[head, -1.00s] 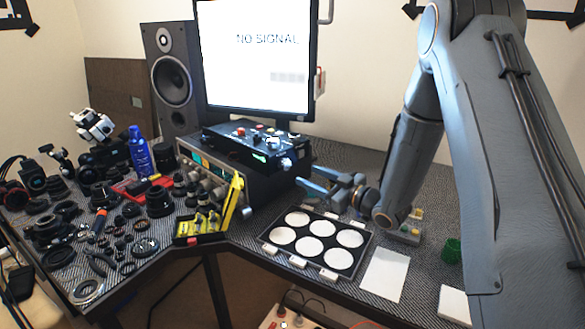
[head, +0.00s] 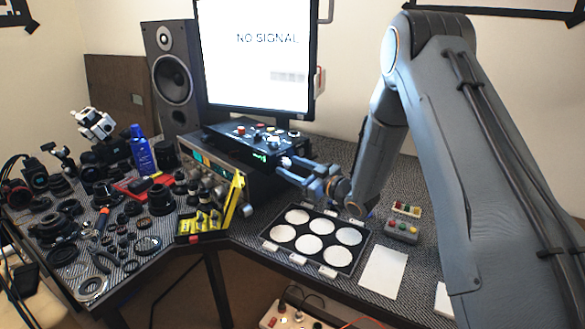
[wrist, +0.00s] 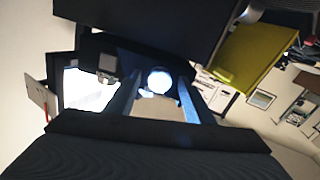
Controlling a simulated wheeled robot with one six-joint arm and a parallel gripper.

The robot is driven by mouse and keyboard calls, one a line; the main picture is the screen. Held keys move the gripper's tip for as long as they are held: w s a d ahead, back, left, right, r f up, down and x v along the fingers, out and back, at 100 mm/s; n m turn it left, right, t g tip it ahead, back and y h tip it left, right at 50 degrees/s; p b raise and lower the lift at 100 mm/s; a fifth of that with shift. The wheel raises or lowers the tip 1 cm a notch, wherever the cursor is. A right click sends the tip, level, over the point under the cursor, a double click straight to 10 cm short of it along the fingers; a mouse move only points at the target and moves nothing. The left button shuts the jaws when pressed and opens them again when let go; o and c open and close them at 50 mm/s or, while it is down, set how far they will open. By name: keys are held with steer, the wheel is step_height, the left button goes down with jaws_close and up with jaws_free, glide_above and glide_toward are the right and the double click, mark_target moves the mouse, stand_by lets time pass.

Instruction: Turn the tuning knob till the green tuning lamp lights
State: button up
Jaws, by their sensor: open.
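A black box (head: 247,140) with knobs and buttons on top sits on a grey radio-like unit on the bench. A pale round knob (head: 286,161) is on the box's front right. It shows bright between my fingers in the wrist view (wrist: 159,80). My gripper (head: 282,170) is open, its two blue fingers pointing at the knob, one to each side in the wrist view. I cannot tell whether they touch it. A small green glow (head: 259,156) shows on the box's front; I cannot tell whether it is the tuning lamp.
The monitor (head: 256,60) behind reads "NO SIGNAL". A yellow case (head: 233,203) stands open left of my gripper. A black tray with white discs (head: 318,263) lies below it. Button boxes (head: 402,228) are to the right. Lens parts crowd the left bench.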

steer(key=shift+c, duration=0.3)
steer(key=c, duration=1)
steer(key=shift+m, duration=1.5)
steer(key=o, duration=1.1)
steer(key=shift+c, duration=0.2)
steer(key=b+v, duration=0.1)
steer(key=v, duration=0.6)
steer(key=shift+s+d, duration=0.3)
steer(key=shift+r, duration=0.1)
